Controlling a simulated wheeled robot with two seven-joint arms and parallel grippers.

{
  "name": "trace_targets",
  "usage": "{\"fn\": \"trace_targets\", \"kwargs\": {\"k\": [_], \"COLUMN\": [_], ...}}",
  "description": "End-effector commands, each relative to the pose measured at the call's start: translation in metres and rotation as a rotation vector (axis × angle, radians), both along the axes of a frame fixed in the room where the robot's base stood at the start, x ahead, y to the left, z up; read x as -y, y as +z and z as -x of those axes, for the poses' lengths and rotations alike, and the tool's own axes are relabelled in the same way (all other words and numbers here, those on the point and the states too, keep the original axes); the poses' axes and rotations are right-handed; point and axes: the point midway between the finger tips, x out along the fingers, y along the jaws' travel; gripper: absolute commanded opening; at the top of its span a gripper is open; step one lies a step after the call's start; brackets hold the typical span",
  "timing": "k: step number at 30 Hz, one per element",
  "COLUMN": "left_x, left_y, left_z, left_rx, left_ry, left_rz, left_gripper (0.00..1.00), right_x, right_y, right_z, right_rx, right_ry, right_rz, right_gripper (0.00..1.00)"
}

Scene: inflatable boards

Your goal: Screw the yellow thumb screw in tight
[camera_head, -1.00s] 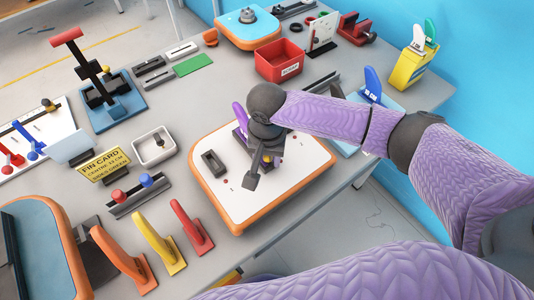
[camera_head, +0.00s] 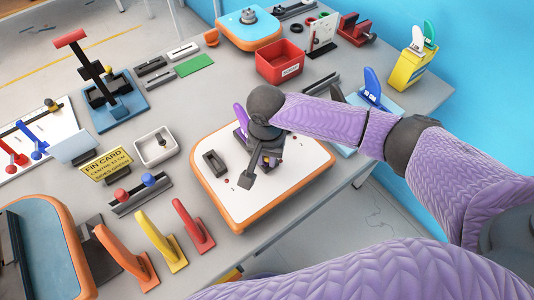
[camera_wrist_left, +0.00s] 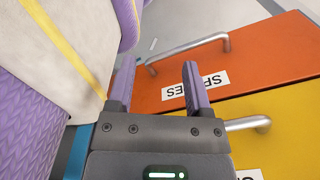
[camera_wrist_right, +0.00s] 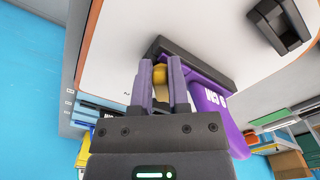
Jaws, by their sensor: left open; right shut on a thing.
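The yellow thumb screw (camera_wrist_right: 160,74) shows between the fingertips of my right gripper (camera_wrist_right: 160,66) in the right wrist view. That gripper is shut on it, beside the end of a dark fin box (camera_wrist_right: 195,61) holding a purple fin (camera_wrist_right: 213,108). The fin box sits on a white board with an orange rim (camera_head: 211,191), seen in the head view. There my right wrist hides most of the box and the purple fin (camera_head: 240,114). How deep the screw sits is hidden. My left gripper (camera_wrist_left: 160,82) is open and empty near drawer fronts, outside the head view.
A dark slotted block (camera_head: 214,163) sits on the board's left side. Orange, yellow and red (camera_head: 194,226) fins stand at the front left. A red bin (camera_head: 280,62) stands behind the board. In the left wrist view, orange (camera_wrist_left: 245,65) and yellow drawers with metal handles are close.

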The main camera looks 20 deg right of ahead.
Motion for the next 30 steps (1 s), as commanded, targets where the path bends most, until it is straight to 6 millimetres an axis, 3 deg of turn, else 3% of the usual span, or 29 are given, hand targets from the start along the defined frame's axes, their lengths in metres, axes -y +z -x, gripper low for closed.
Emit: {"fn": "trace_targets", "kwargs": {"k": [15, 30], "left_x": [0.002, -0.005], "left_y": [0.028, 0.034], "left_z": [-0.003, -0.003], "left_rx": [0.006, 0.008], "left_ry": [0.002, -0.003], "left_rz": [0.004, -0.009], "left_gripper": [0.64, 0.64], "right_x": [-0.002, -0.002], "right_y": [0.003, 0.002], "right_z": [-0.002, -0.003], "right_rx": [0.003, 0.001], "right_ry": [-0.199, -0.252], "right_rz": [0.001, 0.002], "right_gripper": [0.00, 0.00]}}
